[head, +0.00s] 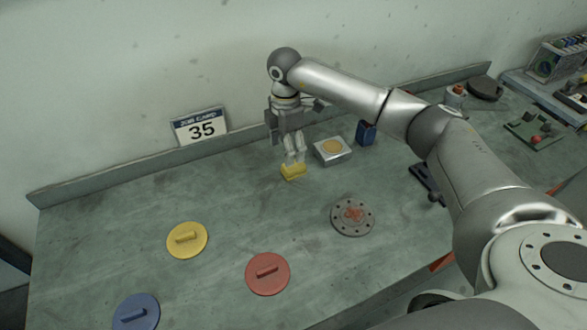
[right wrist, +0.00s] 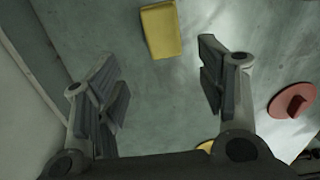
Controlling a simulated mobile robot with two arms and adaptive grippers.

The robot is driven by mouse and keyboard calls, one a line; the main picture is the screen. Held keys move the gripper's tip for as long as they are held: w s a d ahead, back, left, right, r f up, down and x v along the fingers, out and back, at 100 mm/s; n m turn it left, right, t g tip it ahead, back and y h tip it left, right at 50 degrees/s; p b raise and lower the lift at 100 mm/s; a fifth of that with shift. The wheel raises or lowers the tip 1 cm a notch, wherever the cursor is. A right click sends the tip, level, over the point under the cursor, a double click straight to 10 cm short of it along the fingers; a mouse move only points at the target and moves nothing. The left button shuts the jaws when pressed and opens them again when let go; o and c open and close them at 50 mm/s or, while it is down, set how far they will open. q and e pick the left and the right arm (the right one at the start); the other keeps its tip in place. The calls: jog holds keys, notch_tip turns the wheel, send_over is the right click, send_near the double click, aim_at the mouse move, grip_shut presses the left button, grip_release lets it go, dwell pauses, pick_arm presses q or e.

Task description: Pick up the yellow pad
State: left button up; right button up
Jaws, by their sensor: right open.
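The yellow pad (head: 293,172) is a small block lying on the grey-green bench, near the back. In the right wrist view the pad (right wrist: 161,31) shows at the top, ahead of the fingertips and between their lines. My right gripper (head: 294,158) points down close above the pad in the head view; its fingers (right wrist: 160,85) are apart with nothing between them. I cannot tell from the head view whether a finger touches the pad. My left gripper is not in either view.
A metal box with a yellow disc (head: 332,150) and a blue item (head: 366,133) stand right of the pad. A bolted flange (head: 353,217) and yellow (head: 187,240), red (head: 268,273) and blue (head: 136,313) discs lie in front. A "35" sign (head: 201,127) stands behind.

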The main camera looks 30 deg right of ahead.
aim_at(294, 169)
jog(key=shift+f, duration=0.95)
jog(key=shift+s+d+f+p, duration=0.1)
jog(key=shift+d+f+p, duration=0.1)
jog(key=shift+f+p, duration=0.45)
jog(key=f, duration=0.1)
jog(key=f+p, duration=0.1)
jog(key=f, duration=0.1)
jog(key=shift+s+d+f, duration=0.25)
jog(key=shift+f, duration=0.4)
jog(key=c, duration=1)
